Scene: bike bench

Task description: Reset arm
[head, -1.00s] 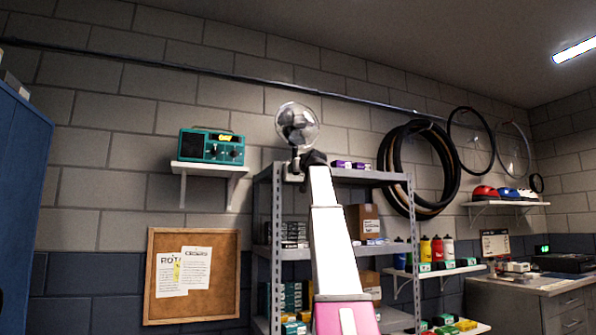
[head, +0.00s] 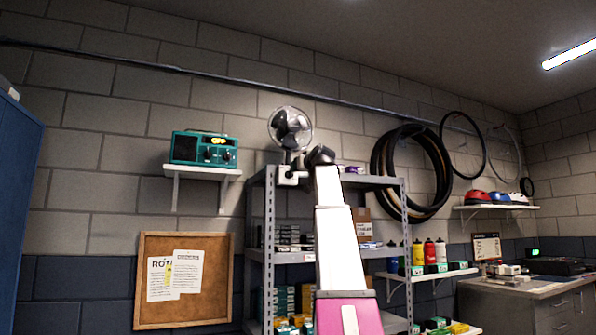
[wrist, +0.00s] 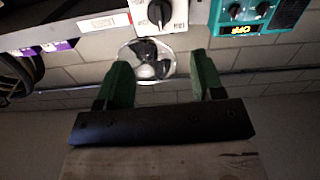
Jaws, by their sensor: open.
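My arm reaches up in the head view, and my gripper (head: 320,154) shows as a small dark shape just right of a desk fan. In the wrist view, which looks upside down, the two green fingers (wrist: 162,80) stand wide apart with nothing held between them. The fan (head: 290,128) has a round cage and a pale base (head: 291,176) on top of the grey shelf rack. The fan (wrist: 148,60) and its knob (wrist: 159,12) also show beyond the fingers in the wrist view, apart from them.
A teal radio (head: 204,149) sits on a wall shelf to the left. The metal rack (head: 269,225) holds several boxes. Tyres (head: 378,170) hang on the wall at right. A cork board (head: 215,285) hangs low at left.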

